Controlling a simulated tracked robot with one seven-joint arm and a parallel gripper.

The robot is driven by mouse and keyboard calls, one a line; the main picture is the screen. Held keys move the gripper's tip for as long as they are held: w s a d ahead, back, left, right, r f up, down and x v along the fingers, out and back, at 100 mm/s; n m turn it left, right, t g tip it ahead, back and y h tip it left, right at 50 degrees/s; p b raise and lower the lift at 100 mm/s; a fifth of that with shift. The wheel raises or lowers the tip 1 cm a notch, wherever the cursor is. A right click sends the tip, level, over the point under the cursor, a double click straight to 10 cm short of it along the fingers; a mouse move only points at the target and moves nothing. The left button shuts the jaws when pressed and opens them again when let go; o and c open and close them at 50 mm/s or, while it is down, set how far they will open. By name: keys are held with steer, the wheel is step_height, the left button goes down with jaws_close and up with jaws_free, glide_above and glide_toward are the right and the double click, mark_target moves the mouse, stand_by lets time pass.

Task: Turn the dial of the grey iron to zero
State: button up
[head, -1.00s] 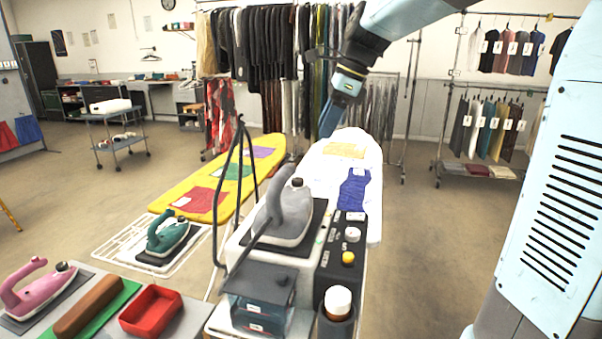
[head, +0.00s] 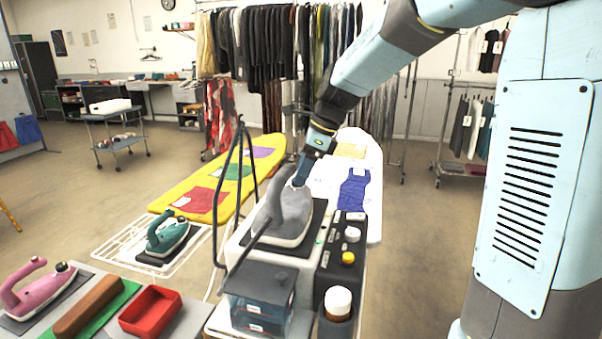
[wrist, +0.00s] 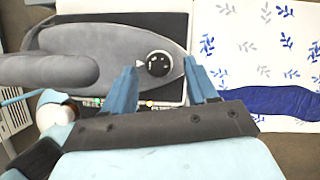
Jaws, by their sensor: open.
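The grey iron (head: 287,222) rests on a dark pad on top of the white steam station, beside the white ironing board (head: 330,187). In the wrist view the grey iron (wrist: 90,52) lies across the upper left with its handle to the left. Its black dial (wrist: 159,63) with white marks sits near the iron's tip, with a small white pointer mark just left of it. My gripper (wrist: 163,88) is open, its two blue fingers on the left and right of the dial, apart from it in the picture. In the head view my gripper (head: 300,178) is above the iron's front, hiding the dial.
A black panel with a yellow knob (head: 348,258) and a white knob (head: 352,234) runs along the station's right side. A white-capped bottle (head: 338,302) stands in front. A blue cloth (head: 354,190) lies on the board. A green iron (head: 168,234) and pink iron (head: 38,285) stand left.

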steer(key=shift+a+f, duration=0.15)
steer(key=shift+f, duration=0.4)
steer(key=shift+c, duration=0.5)
steer(key=shift+w, duration=0.1)
steer(key=c, duration=1)
